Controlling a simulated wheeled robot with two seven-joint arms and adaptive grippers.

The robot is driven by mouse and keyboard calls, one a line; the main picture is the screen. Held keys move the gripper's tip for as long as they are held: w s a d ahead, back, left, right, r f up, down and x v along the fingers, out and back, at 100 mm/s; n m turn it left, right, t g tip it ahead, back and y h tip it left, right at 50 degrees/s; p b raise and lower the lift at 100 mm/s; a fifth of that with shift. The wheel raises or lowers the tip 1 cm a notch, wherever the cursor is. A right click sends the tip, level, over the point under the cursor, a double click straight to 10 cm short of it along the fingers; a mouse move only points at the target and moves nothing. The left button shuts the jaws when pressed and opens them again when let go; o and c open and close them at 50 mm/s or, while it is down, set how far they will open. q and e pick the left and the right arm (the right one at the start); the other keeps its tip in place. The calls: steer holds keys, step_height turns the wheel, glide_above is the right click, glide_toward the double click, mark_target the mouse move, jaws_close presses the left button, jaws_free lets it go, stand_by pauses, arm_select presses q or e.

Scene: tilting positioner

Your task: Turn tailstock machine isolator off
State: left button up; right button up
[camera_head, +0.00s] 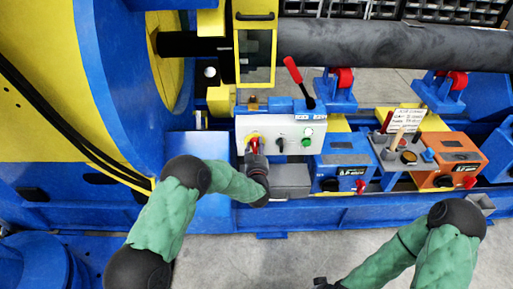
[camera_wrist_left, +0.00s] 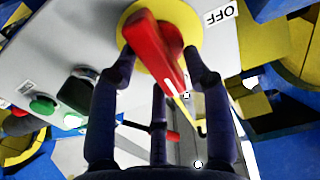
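The isolator is a red rotary handle (camera_wrist_left: 157,48) on a yellow round plate (camera_wrist_left: 190,22), mounted on a light grey control box (camera_head: 283,128). In the left wrist view an OFF label (camera_wrist_left: 221,14) sits right of the plate. The handle's near end, with a white mark, points down and slightly right, away from the label. My left gripper (camera_head: 254,153) is at the isolator, its dark fingers (camera_wrist_left: 160,65) spread around the handle. Whether they touch it I cannot tell. In the head view the gripper partly covers the isolator. My right gripper is not clearly visible at the bottom edge.
The box also carries a black switch (camera_head: 280,144) and green button (camera_head: 307,132). A red-tipped lever (camera_head: 293,70) rises behind it. A blue box (camera_head: 346,149) and an orange box (camera_head: 456,152) stand to its right. Open floor (camera_head: 240,255) lies in front.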

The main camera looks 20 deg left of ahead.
arm_select(q)
jaws_close()
steer(key=shift+n, duration=0.4)
steer(key=n, duration=0.4)
steer(key=shift+s+a+r+n, duration=0.1)
steer(key=shift+a+n, duration=0.2)
steer(key=shift+n, duration=0.1)
steer(key=n, duration=0.3)
steer(key=shift+a+n, duration=0.2)
steer(key=shift+n, duration=0.1)
steer(key=shift+s+a+f+n, duration=0.1)
steer(key=shift+f+n, duration=0.05)
steer(key=shift+n, duration=1.3)
steer(key=shift+a+f+n, duration=0.1)
steer(key=shift+a+n, duration=0.05)
steer(key=shift+n, duration=1.25)
steer(key=shift+s+a+f+n, duration=0.1)
steer(key=shift+f+n, duration=0.05)
steer(key=shift+n, duration=1.3)
